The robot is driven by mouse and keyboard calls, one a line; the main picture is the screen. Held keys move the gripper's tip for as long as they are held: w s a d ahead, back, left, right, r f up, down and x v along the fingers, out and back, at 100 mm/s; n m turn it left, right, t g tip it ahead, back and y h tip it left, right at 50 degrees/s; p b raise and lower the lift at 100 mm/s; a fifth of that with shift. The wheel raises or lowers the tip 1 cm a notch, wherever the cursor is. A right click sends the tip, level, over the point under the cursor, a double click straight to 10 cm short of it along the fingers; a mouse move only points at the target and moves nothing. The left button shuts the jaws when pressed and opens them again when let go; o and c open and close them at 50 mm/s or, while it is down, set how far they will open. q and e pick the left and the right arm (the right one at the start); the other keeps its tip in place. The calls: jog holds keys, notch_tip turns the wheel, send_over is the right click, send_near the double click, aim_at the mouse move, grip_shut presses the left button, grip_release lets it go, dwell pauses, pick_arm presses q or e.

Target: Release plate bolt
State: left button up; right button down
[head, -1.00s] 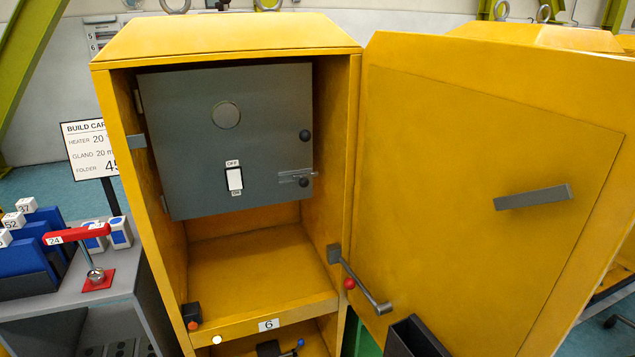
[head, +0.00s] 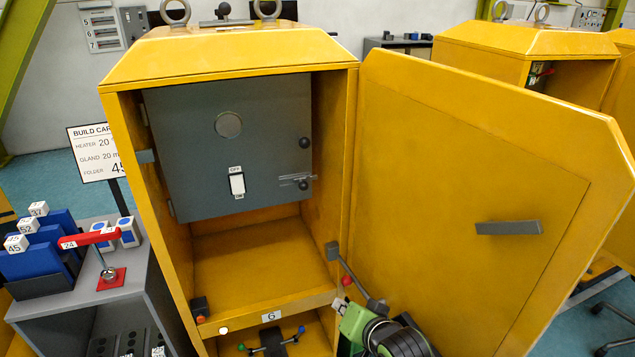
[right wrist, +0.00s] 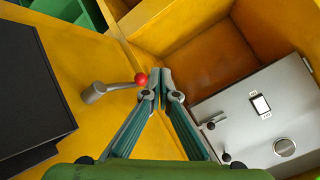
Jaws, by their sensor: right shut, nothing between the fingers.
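The grey plate (head: 190,130) hangs inside the open yellow cabinet. Its metal bolt (head: 292,181) sits at the plate's lower right edge with a black knob, and a second black knob (head: 304,143) is above it. In the right wrist view the bolt (right wrist: 213,121) lies to the right of my fingers. My right gripper (head: 341,305) is at the bottom of the head view, in front of the cabinet's lower right. It also shows in the right wrist view (right wrist: 160,76), shut and empty, apart from the bolt. My left gripper is not in view.
The yellow door (head: 430,190) stands open to the right. A lever with a red ball (head: 346,280) is close by my right gripper and shows in the right wrist view (right wrist: 140,78). A white switch (head: 237,184) is on the plate. The cabinet's floor (head: 260,250) is clear.

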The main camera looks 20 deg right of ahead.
aim_at(301, 184)
jog(key=w+d+r+m+t, duration=0.2)
jog(key=w+r+m+t, duration=0.4)
jog(key=w+r, duration=0.8)
notch_tip(301, 184, up, 4)
jog(key=shift+w+d+f+m, duration=0.2)
jog(key=shift+d+f+m, duration=0.1)
jog(key=shift+m, duration=0.6)
jog(key=w+b, duration=0.6)
jog(key=w, duration=0.4)
jog(key=shift+a+f, duration=0.25)
jog(key=shift+a, duration=0.15)
jog(key=shift+a+y, duration=0.1)
jog(key=shift+y, duration=0.2)
